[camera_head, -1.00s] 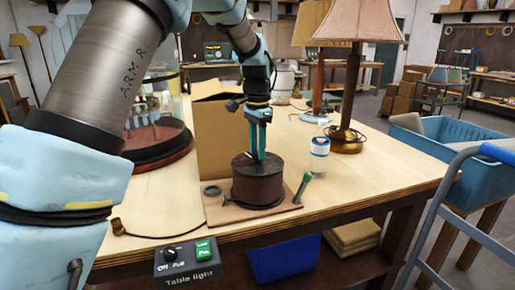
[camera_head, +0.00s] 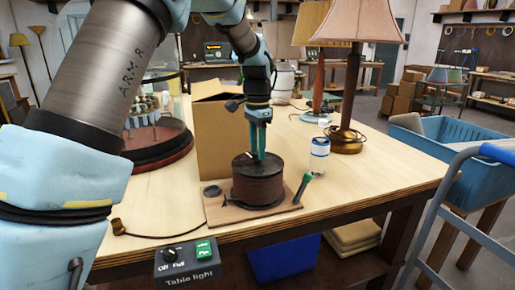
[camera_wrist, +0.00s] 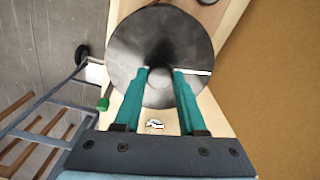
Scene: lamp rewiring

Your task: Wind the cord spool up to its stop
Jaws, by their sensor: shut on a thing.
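The cord spool (camera_head: 258,186) is a dark brown drum with a grey top, upright on a small wooden board (camera_head: 222,213) near the table's front edge. My gripper (camera_head: 258,155) points straight down over the spool top. In the wrist view, its two teal fingers (camera_wrist: 160,72) close around a small part at the middle of the grey spool disc (camera_wrist: 135,35). The gripped part is mostly hidden between the fingertips. A white mark (camera_wrist: 192,72) lies on the disc at the right. A cord (camera_head: 160,236) runs left from the board to a small brass-coloured end piece (camera_head: 118,227).
A green-handled tool (camera_head: 303,187) stands at the board's right edge. A white-labelled jar (camera_head: 319,155) and a lamp (camera_head: 350,100) stand to the right. A cardboard box (camera_head: 213,135) is close behind the spool. A table light switch (camera_head: 187,260) is at the table front.

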